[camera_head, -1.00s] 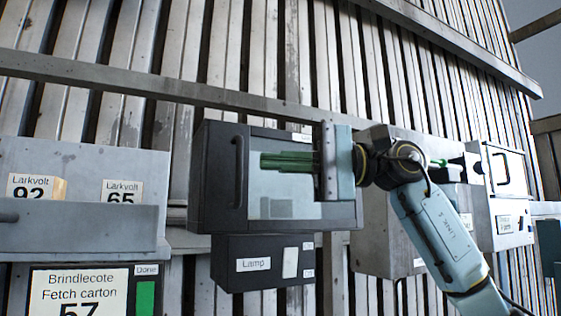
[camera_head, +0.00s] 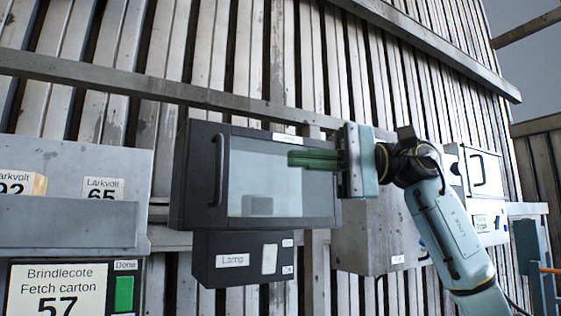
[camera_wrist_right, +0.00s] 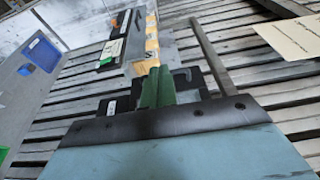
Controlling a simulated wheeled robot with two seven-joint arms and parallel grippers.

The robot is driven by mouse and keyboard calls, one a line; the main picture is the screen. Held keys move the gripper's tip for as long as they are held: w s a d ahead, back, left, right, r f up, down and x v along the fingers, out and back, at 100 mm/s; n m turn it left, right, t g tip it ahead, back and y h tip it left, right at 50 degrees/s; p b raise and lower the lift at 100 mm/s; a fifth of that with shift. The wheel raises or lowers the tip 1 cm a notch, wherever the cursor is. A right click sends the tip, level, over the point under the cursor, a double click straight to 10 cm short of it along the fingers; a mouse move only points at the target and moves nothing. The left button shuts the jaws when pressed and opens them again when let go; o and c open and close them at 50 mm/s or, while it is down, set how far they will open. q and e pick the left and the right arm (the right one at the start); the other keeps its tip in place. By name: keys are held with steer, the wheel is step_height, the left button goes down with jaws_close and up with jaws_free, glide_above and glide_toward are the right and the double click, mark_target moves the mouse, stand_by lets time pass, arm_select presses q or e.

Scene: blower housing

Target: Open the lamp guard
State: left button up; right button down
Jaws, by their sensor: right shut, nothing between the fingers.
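The lamp guard appears to be the dark box with a glazed front door (camera_head: 325,205) at the centre of the head view. A dark vertical bar handle (camera_head: 218,170) is near the door's left edge, and the door looks shut. Below it hangs a dark box labelled Lamp (camera_head: 215,275) with a pale switch plate (camera_head: 269,259). My right gripper (camera_head: 292,158) has its green fingers together and empty, pointing left in front of the right part of the window, apart from the handle. The fingers also show in the right wrist view (camera_wrist_right: 157,88). My left gripper is not in view.
A grey shelf unit with Larkvolt cartons (camera_head: 103,189) stands at left, above a Brindlecote sign (camera_head: 60,292) with a green Done button (camera_head: 123,294). A grey box (camera_head: 365,240) and a white cabinet with a handle (camera_head: 465,175) are at right, partly behind my right arm.

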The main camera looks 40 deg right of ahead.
steer(key=v, duration=0.3)
steer(key=m+t+h+b, duration=0.2)
steer(key=m+t+h, duration=0.1)
glide_toward(199, 159)
steer(key=p+x, duration=0.2)
steer(key=x, duration=0.2)
steer(key=shift+w+a+f, duration=0.1)
steer(key=shift+w+f, duration=0.05)
steer(key=shift+f, duration=0.05)
